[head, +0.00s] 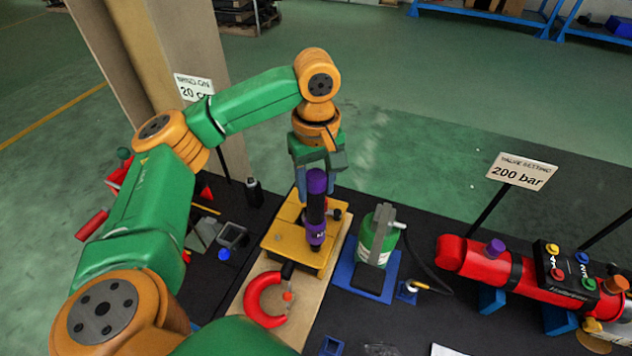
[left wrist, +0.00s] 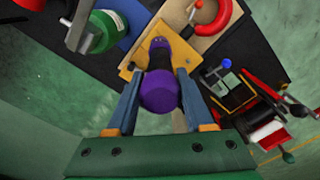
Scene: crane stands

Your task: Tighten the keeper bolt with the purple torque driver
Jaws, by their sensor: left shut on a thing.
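The purple torque driver (head: 316,208) stands nearly upright over the yellow block (head: 285,245), purple at both ends with a black middle. My left gripper (head: 317,185) is shut on its upper part from behind. In the left wrist view the driver's purple end (left wrist: 161,92) sits between the two blue fingers of my left gripper (left wrist: 158,100). The driver's lower end is at the block's top; I cannot tell whether it touches a bolt. The keeper bolt is not clearly seen, hidden under or near the driver. My right gripper is not in view.
A red shackle-like ring (head: 262,300) lies on the wooden board in front of the block. A green canister (head: 378,235) stands on a blue base to the right. A red cylinder (head: 480,262) with valves and a "200 bar" sign (head: 521,172) are farther right.

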